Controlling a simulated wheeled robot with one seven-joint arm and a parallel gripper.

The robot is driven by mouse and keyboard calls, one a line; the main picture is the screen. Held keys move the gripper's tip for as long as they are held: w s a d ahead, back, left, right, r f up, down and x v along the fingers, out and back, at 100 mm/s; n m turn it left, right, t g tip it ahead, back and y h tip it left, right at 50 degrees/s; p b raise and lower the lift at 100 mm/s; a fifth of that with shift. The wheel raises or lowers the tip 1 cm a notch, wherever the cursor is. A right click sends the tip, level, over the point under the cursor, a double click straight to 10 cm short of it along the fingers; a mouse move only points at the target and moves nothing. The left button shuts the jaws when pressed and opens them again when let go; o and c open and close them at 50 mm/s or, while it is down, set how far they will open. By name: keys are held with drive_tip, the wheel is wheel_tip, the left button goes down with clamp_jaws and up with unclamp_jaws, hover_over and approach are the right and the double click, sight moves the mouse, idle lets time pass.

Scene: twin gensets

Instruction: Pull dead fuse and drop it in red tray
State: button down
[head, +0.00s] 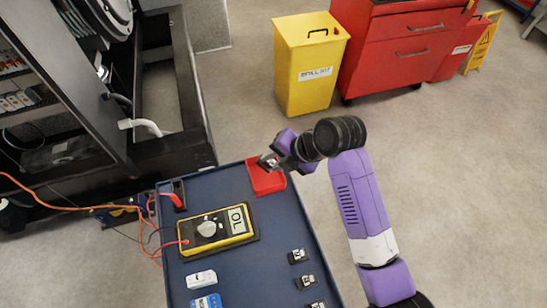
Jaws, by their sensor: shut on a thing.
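The red tray (266,184) sits at the far end of the blue table top, partly hidden by my gripper. My gripper (268,162) is over the tray's far edge. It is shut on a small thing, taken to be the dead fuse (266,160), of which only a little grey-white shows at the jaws. I cannot tell the height of the fuse above the tray. The rest of the tray shows no fuse in it.
Several small black fuse-like parts (299,256) line the right side. A white part (201,279) and a blue one (207,301) lie in front. An open cabinet (60,100) stands left.

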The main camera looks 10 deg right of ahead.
drive_tip(key=c, duration=1.1)
unclamp_jaws()
drive_tip(key=shift+o, duration=0.2)
drive_tip(key=b+v, duration=0.1)
drive_tip(key=v, duration=0.6)
drive_tip(key=shift+d+r, duration=0.2)
drive_tip(key=shift+r, duration=0.1)
drive_tip(key=shift+s, duration=0.15)
